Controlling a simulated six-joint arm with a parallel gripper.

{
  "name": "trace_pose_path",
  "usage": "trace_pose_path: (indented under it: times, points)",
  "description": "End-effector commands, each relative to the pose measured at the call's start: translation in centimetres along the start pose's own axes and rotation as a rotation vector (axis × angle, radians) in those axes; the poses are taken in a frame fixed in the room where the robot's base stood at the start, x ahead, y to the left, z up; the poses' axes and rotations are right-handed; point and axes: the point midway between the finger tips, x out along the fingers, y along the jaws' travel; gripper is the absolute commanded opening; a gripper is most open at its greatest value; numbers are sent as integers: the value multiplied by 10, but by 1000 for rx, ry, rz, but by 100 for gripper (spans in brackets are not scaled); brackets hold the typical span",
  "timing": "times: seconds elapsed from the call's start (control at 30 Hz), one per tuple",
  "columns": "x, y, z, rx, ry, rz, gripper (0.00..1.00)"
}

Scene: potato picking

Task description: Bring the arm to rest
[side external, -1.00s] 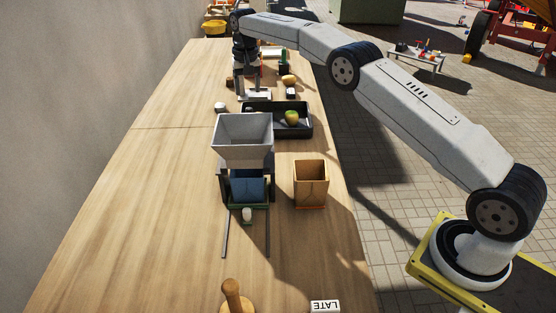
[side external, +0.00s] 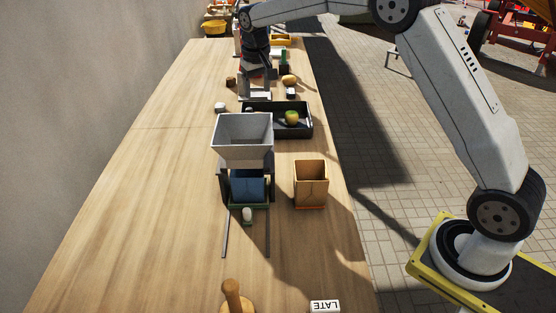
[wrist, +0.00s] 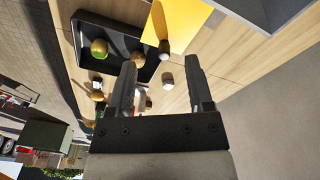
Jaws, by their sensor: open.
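My gripper (side external: 255,88) hangs above the far part of the long wooden table, behind the black tray (side external: 308,133). In the wrist view its two fingers (wrist: 160,70) stand apart with nothing held between them. The tray also shows in the wrist view (wrist: 82,28), with a green potato-like item (wrist: 99,48) and a brown one (wrist: 138,58) in it. The green item shows in the side view (side external: 292,117) too. My gripper looks clear of the tray, but its exact height cannot be told.
A grey hopper (side external: 243,135) over a blue bin (side external: 248,188) stands nearer on the table, beside an open brown box (side external: 311,184). Small loose items lie around the tray, including a yellowish one (side external: 289,79). A wooden-handled tool (side external: 232,294) and the LATE sign (side external: 325,306) sit in front.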

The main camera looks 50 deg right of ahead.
Motion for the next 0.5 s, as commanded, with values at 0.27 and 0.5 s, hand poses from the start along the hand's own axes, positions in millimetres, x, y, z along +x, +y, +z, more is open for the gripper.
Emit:
trace_pose_path:
  times: [0.27, 0.5]
  points:
    - [-8, 3, 47, -105, 35, 10, 66]
    - [-7, 8, 93, -193, 61, 15, 66]
